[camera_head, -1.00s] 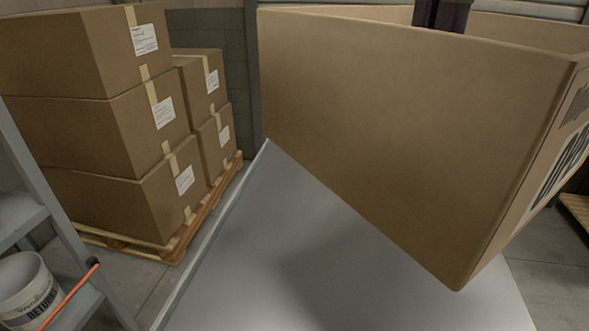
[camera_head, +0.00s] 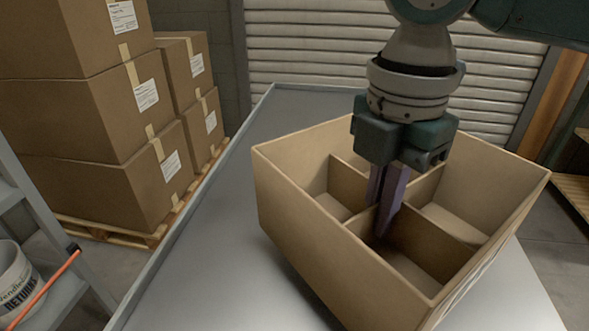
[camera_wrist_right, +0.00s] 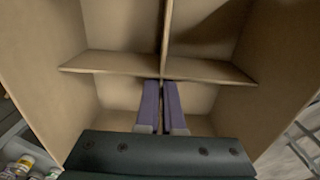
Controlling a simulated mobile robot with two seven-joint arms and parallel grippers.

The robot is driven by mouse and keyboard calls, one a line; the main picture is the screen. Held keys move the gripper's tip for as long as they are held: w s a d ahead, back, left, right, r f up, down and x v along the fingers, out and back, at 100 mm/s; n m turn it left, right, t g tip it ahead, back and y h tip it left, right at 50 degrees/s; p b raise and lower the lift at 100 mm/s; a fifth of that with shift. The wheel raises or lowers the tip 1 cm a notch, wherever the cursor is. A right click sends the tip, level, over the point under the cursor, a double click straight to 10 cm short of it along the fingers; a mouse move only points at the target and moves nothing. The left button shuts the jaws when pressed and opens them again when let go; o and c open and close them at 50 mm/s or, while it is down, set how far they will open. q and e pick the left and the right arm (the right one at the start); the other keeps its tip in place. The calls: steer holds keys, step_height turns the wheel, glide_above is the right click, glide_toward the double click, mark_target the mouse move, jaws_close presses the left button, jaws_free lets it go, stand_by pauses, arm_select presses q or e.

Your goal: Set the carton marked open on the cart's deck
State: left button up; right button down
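The carton (camera_head: 325,245) is an open-topped brown box with crossing dividers inside, and its compartments look empty. It is over the grey cart deck (camera_head: 215,235), low and turned at an angle; I cannot tell whether its bottom touches the deck. Lettering on its right face is too oblique to read. My right gripper (camera_head: 384,220) points down into the carton, its purple fingers shut on the middle divider. The right wrist view shows the fingers (camera_wrist_right: 163,95) close together at the divider (camera_wrist_right: 164,45) crossing. My left gripper is not in view.
Taped boxes (camera_head: 120,110) are stacked on a pallet (camera_head: 150,238) left of the cart. A grey shelf (camera_head: 55,290) with a white bucket (camera_head: 14,280) is at near left. A ribbed shutter (camera_head: 310,50) stands behind. Bare deck lies left of the carton.

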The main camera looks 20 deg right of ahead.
mark_target(372, 242)
steer(key=shift+f+b, duration=0.35)
steer(key=shift+f, duration=1.75)
steer(key=shift+f, duration=0.15)
steer(key=c, duration=1)
jaws_free()
steer(key=shift+c, duration=0.2)
step_height(372, 242, up, 11)
steer(key=shift+w+r+p, duration=0.1)
steer(key=shift+p, duration=0.85)
steer(key=shift+r, duration=0.55)
